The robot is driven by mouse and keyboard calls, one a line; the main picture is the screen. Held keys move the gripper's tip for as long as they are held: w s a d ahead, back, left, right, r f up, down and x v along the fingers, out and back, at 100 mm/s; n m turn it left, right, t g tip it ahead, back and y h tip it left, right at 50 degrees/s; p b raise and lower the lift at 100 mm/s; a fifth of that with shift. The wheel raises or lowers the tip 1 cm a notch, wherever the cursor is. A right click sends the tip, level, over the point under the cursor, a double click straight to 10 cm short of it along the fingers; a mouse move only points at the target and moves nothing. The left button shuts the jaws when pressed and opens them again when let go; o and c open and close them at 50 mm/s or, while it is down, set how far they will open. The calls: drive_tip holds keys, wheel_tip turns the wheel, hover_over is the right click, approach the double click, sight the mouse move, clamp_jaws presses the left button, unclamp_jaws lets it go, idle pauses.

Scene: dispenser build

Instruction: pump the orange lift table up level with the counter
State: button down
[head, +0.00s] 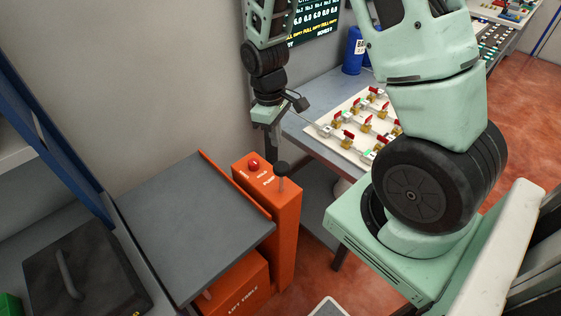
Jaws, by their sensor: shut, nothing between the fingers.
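The orange lift table (238,284) stands at the lower middle, with a flat, empty dark grey top (190,222). An orange pump post (287,222) rises at its right end. It carries a red button (254,164) and a black-knobbed lever (282,168) beside the labels. My gripper (271,138) points down above and behind the post, apart from the button and the knob. Its fingers are small in the picture and look closed and empty. A grey counter (300,126) stands behind, to the right; its surface looks higher than the table top.
A panel of red-handled valves (345,140) lies on the counter, with a blue bottle (353,50) behind. A dark box with a handle (88,275) sits at the lower left, next to a blue-edged rack (62,150). The wall is close behind my gripper.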

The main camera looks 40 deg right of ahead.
sight(279, 165)
drive_tip(key=f+b, duration=0.6)
drive_tip(key=f, duration=0.1)
drive_tip(key=shift+s+d, duration=0.15)
drive_tip(key=shift+s, duration=0.15)
idle(0.3)
